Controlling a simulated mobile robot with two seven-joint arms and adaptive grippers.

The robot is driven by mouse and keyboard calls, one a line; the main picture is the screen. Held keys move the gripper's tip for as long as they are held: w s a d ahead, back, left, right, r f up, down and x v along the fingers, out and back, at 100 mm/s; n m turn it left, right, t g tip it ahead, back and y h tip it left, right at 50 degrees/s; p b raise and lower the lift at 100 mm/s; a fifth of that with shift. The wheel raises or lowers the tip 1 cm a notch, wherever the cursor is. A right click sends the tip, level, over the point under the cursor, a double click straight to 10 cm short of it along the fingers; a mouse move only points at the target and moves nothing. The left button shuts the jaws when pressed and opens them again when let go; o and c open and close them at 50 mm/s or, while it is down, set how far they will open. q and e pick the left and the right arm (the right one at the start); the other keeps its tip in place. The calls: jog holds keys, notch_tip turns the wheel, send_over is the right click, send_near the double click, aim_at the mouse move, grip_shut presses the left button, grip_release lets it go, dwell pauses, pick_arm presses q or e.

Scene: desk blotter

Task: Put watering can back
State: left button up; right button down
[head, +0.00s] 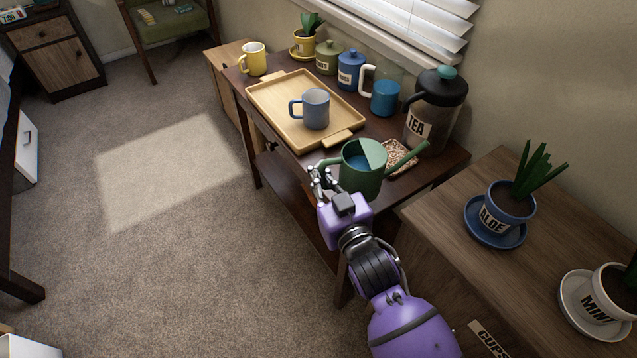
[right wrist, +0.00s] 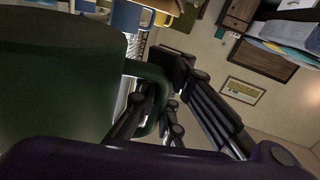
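The green watering can (head: 362,173) is at the near end of the dark wooden table (head: 447,160), its spout pointing right and blue water showing inside. Its body also fills the left of the right wrist view (right wrist: 55,100). My right gripper (head: 322,182) is at the can's handle, on the left side of the can. In the right wrist view the handle passes between the fingers (right wrist: 155,95), which look closed on it. I cannot tell whether the can's base touches the table. My left gripper is not in view.
A patterned coaster (head: 398,157) lies behind the can, near the TEA press (head: 435,110). A wooden tray (head: 275,108) holds a grey-blue mug (head: 316,108). A blue mug (head: 385,98) and canisters line the back. An aloe pot (head: 508,202) stands on the cabinet at right.

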jog(key=shift+w+a+f+b, duration=0.15)
jog(key=shift+w+f, duration=0.15)
jog(key=shift+f, duration=0.5)
jog(key=shift+w+d+f+b, duration=0.1)
jog(key=shift+w+f+b, duration=0.15)
jog(key=shift+f, duration=0.6)
jog(key=shift+w+a+f+b, duration=0.1)
jog(key=shift+w+f, duration=0.25)
jog(key=shift+f, duration=0.45)
jog(key=shift+f, duration=0.2)
jog(key=c, duration=1.9)
grip_release()
jog(key=shift+o, duration=0.2)
jog(key=v, duration=1.2)
jog(key=shift+p, duration=0.35)
